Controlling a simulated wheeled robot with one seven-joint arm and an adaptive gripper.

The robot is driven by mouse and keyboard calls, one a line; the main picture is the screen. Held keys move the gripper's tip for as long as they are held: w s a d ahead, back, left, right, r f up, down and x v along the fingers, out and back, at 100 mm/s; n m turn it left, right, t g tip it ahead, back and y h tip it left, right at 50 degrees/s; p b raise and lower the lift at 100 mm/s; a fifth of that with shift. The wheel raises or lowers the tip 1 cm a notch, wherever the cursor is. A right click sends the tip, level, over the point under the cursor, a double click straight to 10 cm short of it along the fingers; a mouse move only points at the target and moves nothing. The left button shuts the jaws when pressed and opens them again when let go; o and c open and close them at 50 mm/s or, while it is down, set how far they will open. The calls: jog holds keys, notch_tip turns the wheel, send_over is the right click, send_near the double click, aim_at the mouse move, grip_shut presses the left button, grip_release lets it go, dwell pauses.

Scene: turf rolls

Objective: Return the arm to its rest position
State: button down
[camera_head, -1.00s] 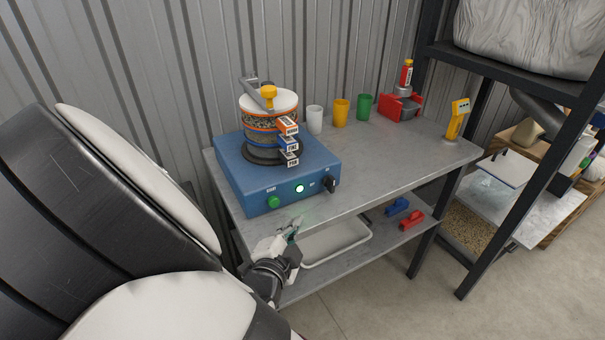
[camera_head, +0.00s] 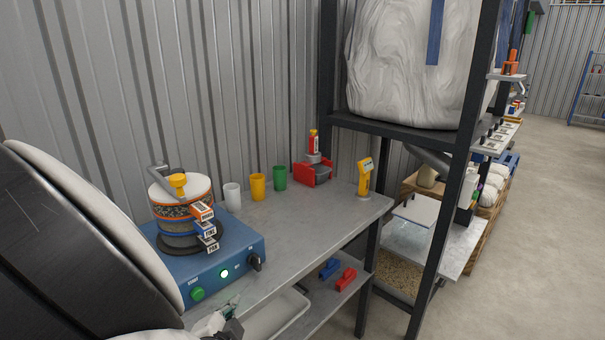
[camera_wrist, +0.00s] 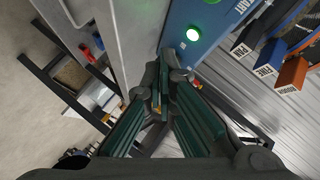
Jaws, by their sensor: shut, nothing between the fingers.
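My gripper (camera_head: 228,318) is at the bottom of the head view, in front of the blue sieve shaker (camera_head: 212,266) and near the front edge of the grey bench (camera_head: 305,232). In the wrist view the dark green fingers (camera_wrist: 160,92) meet at their tips and hold nothing. The sieve stack (camera_head: 180,213), with orange and blue rings and hanging tags, sits on the shaker under a clamp with a yellow knob. My arm fills the left of the head view.
White, yellow and green cups (camera_head: 257,187), a red bin (camera_head: 312,172) and a yellow handheld device (camera_head: 365,177) stand on the bench. Blue and red clips (camera_head: 345,279) and a white tray (camera_head: 277,318) are on the lower shelf. A black rack post (camera_head: 446,215) rises at the right; floor beyond is open.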

jog(key=w+d+r+n+g+y, duration=0.25)
jog(key=d+r+g, duration=0.25)
jog(key=d+r, duration=0.4)
jog(key=s+d+r+n+g+p, duration=0.1)
jog(key=s+d+r+n+g, duration=0.2)
jog(key=d+r, duration=0.55)
jog(key=s+d+r+n+h, duration=0.1)
jog(key=s+d+r+n, duration=0.1)
jog(key=s+d, duration=0.7)
jog(key=s+d+r+n+g+h+p, duration=0.1)
jog(key=s+d+r+n+h, duration=0.1)
jog(key=s+d, duration=0.8)
notch_tip(320, 180, up, 3)
jog(key=s+n, duration=0.1)
jog(key=s, duration=0.2)
jog(key=shift+d+f+g, duration=0.15)
jog(key=shift+d+g, duration=0.15)
jog(key=shift+h, duration=0.25)
dwell(2.2)
